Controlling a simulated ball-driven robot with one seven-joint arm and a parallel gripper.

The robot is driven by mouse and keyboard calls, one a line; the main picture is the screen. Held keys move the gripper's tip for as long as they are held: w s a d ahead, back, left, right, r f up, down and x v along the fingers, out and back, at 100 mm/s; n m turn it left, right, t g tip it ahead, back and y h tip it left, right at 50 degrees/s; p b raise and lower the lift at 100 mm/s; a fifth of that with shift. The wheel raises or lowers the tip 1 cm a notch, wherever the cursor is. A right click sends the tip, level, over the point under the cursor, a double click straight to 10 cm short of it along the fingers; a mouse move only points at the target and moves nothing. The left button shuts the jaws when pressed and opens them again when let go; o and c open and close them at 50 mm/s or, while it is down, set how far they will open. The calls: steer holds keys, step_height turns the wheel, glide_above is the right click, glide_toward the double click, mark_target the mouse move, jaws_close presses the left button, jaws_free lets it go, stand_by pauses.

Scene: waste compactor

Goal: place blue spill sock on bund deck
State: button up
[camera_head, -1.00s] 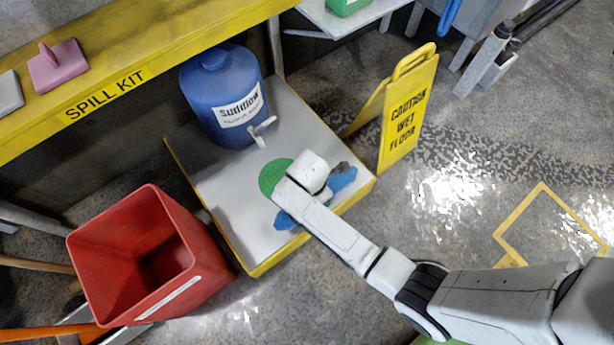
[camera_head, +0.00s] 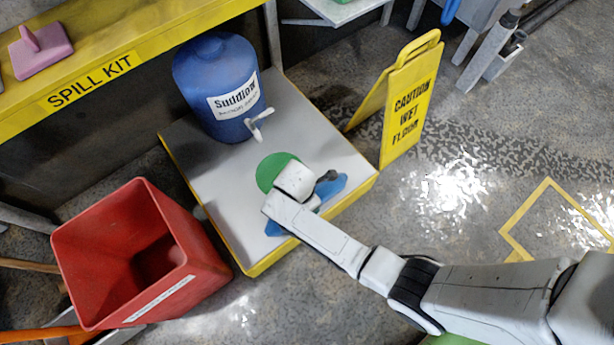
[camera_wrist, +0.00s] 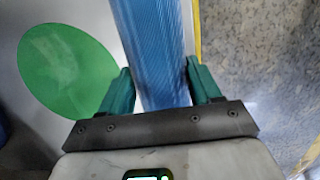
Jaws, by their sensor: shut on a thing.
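The blue spill sock (camera_head: 331,187) shows on both sides of my wrist in the head view, over the front right part of the bund deck (camera_head: 215,188). In the wrist view the sock (camera_wrist: 152,45) runs between the two dark green fingers of my gripper (camera_wrist: 160,92), which is shut on it. The deck is a grey slab with a yellow edge. A green disc (camera_head: 270,166) on the deck lies left of the sock in the wrist view (camera_wrist: 62,68). My wrist hides the middle of the sock. I cannot tell whether the sock touches the deck.
A blue drum (camera_head: 215,75) with a white tap stands at the deck's back. A red bin (camera_head: 130,255) stands left of the deck. A yellow wet-floor sign (camera_head: 408,105) stands at its right. The yellow spill kit shelf (camera_head: 150,45) runs above, at back left.

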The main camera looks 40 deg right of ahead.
steer(key=o, duration=1.2)
step_height(320, 180, up, 12)
steer(key=a+p, duration=0.1)
steer(key=p, duration=0.5)
steer(key=shift+a+p, duration=0.4)
steer(key=s+d+r+m, duration=0.4)
steer(key=s+r+m, duration=0.2)
steer(key=s+m, duration=0.2)
steer(key=s+d+r+m+t+y, duration=0.1)
steer(key=s+d+r+m, duration=0.4)
steer(key=m, duration=0.5)
steer(key=s+r, duration=0.2)
steer(key=s, duration=0.1)
steer(key=shift+s+d+r+y, duration=0.25)
steer(key=shift+d+y, duration=0.05)
